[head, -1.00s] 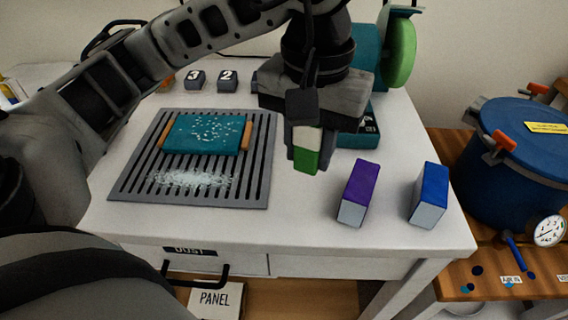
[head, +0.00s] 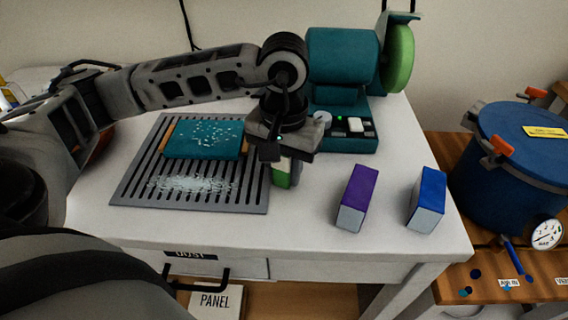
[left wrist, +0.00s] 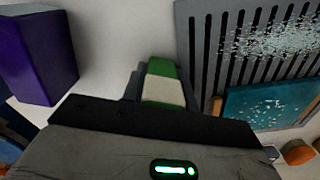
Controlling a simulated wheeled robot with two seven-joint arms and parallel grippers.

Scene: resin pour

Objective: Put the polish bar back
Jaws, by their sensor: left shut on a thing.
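A green bar with a white band (head: 284,172) is in my left gripper (head: 280,160), which is shut on it. In the head view the gripper partly hides the bar, beside the right edge of the slotted grey grate. In the left wrist view the green and white bar (left wrist: 162,85) shows between the jaws. A purple bar (head: 357,190) and a blue bar (head: 430,190) stand apart on the white table to the right. I cannot tell whether the held bar touches the table. My right gripper is not in view.
The slotted grate (head: 130,180) bears a teal panel (head: 195,150) with pale flecks and a pile of white grains. A teal machine with a green wheel (head: 398,58) stands at the back. A blue pot (head: 515,150) stands right. Table around the purple bar is clear.

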